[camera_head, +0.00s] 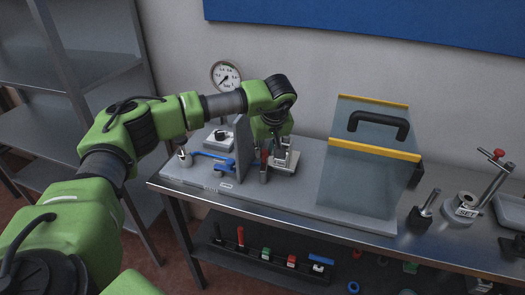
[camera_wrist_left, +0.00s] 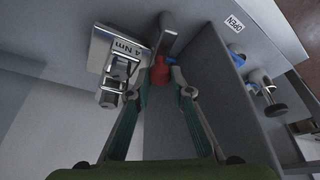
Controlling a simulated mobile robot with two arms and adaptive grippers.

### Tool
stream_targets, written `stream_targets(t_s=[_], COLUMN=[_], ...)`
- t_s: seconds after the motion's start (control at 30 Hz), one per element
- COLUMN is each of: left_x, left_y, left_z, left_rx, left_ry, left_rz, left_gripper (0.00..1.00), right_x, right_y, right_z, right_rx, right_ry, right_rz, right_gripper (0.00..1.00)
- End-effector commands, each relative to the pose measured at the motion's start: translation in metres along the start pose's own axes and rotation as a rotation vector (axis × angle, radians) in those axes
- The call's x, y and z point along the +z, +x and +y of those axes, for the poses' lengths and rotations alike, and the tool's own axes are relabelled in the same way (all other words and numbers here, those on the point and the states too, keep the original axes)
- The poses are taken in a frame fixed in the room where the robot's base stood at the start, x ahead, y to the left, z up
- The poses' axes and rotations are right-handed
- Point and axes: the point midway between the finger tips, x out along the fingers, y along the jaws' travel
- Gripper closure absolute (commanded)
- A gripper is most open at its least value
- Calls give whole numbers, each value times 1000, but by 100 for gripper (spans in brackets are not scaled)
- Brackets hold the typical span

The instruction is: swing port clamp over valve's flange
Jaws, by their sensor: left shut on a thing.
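My left gripper (camera_head: 272,145) reaches down over the back of the grey bench plate, just right of an upright grey panel (camera_head: 242,150). In the left wrist view its two fingers (camera_wrist_left: 159,78) are closed around a red grip (camera_wrist_left: 160,70), which joins a grey bar and looks like the port clamp's handle. The red grip also shows in the head view (camera_head: 264,157). Beside it stands a small metal block fixture (camera_head: 284,161), marked "4 Nm" in the wrist view (camera_wrist_left: 125,49). I cannot make out the valve's flange or how the clamp sits on it. My right gripper is out of view.
A blue lever (camera_head: 213,156) lies left of the panel, with a gauge (camera_head: 226,76) behind. A clear cover (camera_head: 367,165) with black handle and yellow edges stands to the right. Farther right is a "SET" stand (camera_head: 466,205). A tool rack (camera_head: 266,255) sits below.

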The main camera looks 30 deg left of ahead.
Motion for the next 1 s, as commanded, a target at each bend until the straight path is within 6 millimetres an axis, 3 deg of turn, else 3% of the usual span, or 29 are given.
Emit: stream_targets(t_s=[0.4, 0.97, 1.0], left_x=[3, 4, 4], left_y=[-1, -2, -2], left_z=[5, 6, 6], left_rx=[79, 93, 93], left_ry=[188, 221, 221], left_rz=[-1, 0, 0], left_gripper=[100, 100, 77], right_x=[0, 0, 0], right_y=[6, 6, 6], right_z=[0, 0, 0], right_rx=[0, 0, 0], right_ry=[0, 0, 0], right_rz=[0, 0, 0], right_gripper=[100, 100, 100])
